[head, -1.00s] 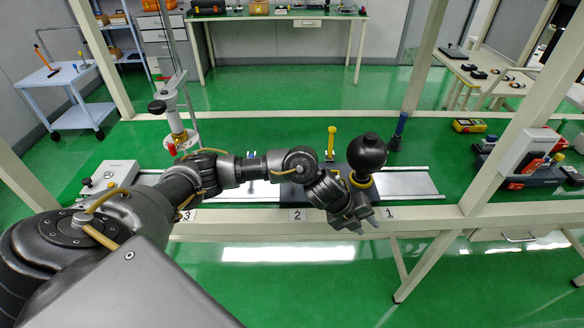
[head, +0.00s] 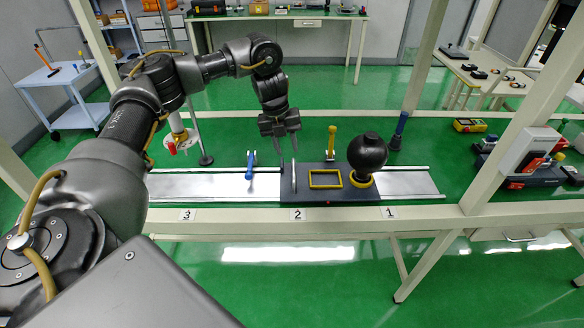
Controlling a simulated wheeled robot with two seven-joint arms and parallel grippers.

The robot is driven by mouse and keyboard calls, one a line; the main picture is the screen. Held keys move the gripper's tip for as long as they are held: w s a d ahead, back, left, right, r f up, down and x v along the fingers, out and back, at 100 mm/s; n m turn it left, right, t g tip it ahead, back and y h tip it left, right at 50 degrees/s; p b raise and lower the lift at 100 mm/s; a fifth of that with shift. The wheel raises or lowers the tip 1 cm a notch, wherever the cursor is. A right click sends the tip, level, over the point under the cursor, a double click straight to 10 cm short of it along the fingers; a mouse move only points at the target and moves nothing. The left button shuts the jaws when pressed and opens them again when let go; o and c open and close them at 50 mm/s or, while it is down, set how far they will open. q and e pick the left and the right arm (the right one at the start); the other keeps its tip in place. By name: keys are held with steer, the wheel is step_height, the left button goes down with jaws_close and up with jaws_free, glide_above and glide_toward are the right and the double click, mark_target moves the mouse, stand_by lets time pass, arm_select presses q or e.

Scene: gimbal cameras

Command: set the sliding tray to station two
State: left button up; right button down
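The sliding tray (head: 328,196) is a dark plate on a pale metal rail track. It lies between the label 2 (head: 297,214) and the label 1 (head: 390,213), its left end near label 2. It carries a black ball (head: 367,152) in a yellow ring, a yellow rectangular frame (head: 325,171) and a thin upright grey piece (head: 294,176) at its left end. My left gripper (head: 287,149) points down above and behind the tray's left end. Its fingers look apart, with nothing between them, and it appears clear of the tray. My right gripper is not in view.
A blue-handled lever (head: 250,165) stands there. A white frame post (head: 425,55) stands at the right.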

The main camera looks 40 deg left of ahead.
mark_target(293, 171)
arm_select(q)
steer(key=f, duration=0.3)
steer(key=d+f+p, duration=0.1)
steer(key=f, duration=0.2)
steer(key=w+f, duration=0.1)
steer(key=f, duration=0.1)
steer(key=shift+d+f, duration=0.2)
steer(key=shift+f, duration=0.2)
steer(key=shift+c, duration=0.3)
jaws_close()
